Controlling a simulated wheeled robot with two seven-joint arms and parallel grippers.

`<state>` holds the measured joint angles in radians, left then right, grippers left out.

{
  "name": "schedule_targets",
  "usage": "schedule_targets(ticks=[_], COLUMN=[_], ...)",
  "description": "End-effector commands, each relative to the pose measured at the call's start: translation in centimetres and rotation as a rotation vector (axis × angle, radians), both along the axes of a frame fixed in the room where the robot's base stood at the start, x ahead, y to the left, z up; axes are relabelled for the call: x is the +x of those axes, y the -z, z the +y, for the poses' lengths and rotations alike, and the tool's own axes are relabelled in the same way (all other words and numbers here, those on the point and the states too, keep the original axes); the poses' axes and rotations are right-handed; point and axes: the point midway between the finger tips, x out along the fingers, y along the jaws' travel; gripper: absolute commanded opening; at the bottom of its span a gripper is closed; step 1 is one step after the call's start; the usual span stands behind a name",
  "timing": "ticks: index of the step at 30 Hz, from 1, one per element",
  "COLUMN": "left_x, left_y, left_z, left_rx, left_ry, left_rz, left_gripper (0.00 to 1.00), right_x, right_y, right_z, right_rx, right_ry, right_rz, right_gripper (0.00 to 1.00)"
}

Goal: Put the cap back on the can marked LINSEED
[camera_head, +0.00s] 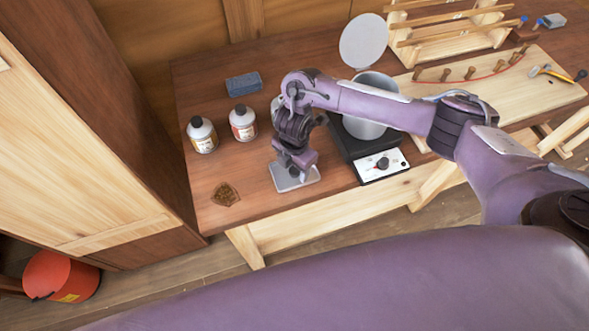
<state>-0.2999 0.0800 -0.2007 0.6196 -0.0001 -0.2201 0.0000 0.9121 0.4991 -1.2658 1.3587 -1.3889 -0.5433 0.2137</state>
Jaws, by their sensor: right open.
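My right arm reaches across the table from the right, and my right gripper (296,174) points down over its front part, left of the black hotplate. The gripper is open; I see nothing held in it, though its fingertips are hard to make out. Two bottle-like containers stand upright at the left, one with a yellowish label (203,145) and one with a reddish label (243,128). The lettering is too small to read, so I cannot tell which is LINSEED. A pale edge shows behind my wrist, mostly hidden. I cannot make out a loose cap. My left gripper is out of view.
A grey-blue block (243,84) lies behind the containers and a brown patch (225,195) near the front left corner. A metal pot (366,125) stands on the hotplate (382,165), a round pale disc (364,41) behind it. A wooden board (545,91) and rack lie right.

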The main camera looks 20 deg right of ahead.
Motion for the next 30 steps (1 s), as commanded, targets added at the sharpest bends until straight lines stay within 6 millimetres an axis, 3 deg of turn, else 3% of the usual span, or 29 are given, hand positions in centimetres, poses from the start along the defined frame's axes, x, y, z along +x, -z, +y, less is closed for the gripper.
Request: schedule_targets(ticks=[11, 22, 30], left_x=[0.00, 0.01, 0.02], left_y=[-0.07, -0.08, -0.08], left_z=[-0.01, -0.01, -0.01], left_rx=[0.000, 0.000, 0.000], left_ry=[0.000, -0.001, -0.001], left_rz=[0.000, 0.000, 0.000], left_gripper=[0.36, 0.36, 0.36], right_x=[-0.05, -0.04, -0.04], right_y=[0.34, 0.32, 0.29], right_z=[0.01, 0.00, 0.00], right_rx=[0.000, 0.000, 0.000], right_ry=[-0.001, -0.001, -0.001], right_rz=[0.001, 0.000, 0.000], right_gripper=[0.55, 0.08, 0.08])
